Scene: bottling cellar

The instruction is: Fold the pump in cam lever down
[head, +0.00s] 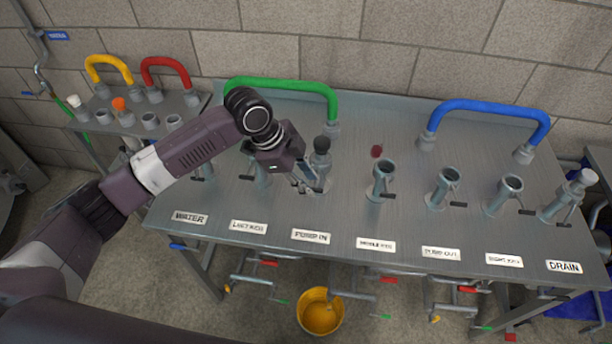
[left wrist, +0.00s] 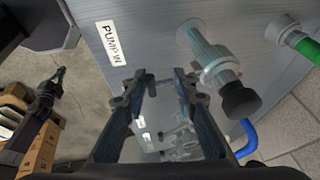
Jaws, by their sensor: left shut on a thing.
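The pump in port (head: 320,165) is a grey upright stub with a dark cap, behind the PUMP IN label (head: 311,236) on the panel. In the left wrist view the port (left wrist: 208,52) and its black cap (left wrist: 240,99) lie right of the fingers. In the left wrist view the fingertips (left wrist: 163,78) stand some way apart. A dark jointed arm, seemingly my right gripper (left wrist: 54,84), shows small at the left.
A green bent pipe (head: 285,84) stands behind the port, and a blue one (head: 490,108) farther right. More ports with levers line the panel, such as the middle one (head: 382,180). A yellow bucket (head: 320,312) is on the floor below.

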